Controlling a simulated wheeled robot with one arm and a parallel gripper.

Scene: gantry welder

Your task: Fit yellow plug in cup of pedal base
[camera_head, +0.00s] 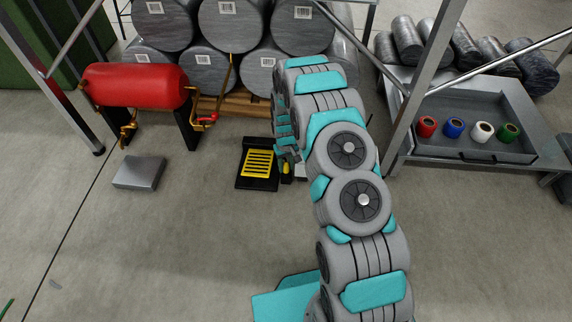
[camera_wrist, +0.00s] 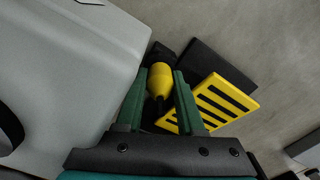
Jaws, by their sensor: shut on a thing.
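The yellow plug (camera_wrist: 160,80) is held between the two green fingers of my gripper (camera_wrist: 163,90) in the wrist view, with a dark part below its yellow body. The pedal base (camera_head: 256,183) is a black plate on the floor with a yellow slotted pedal (camera_head: 258,164). The pedal (camera_wrist: 210,103) also shows in the wrist view, just right of the plug. In the head view my gripper (camera_head: 289,158) is low at the right side of the base, with a bit of yellow below it. The cup is hidden, and I cannot tell whether the plug touches it.
A large grey body (camera_wrist: 70,65) stands close left of my gripper in the wrist view. A red tank (camera_head: 135,86) and a grey block (camera_head: 140,172) are left of the pedal. A tray (camera_head: 460,152) with several coloured spools is right. Open floor lies in front.

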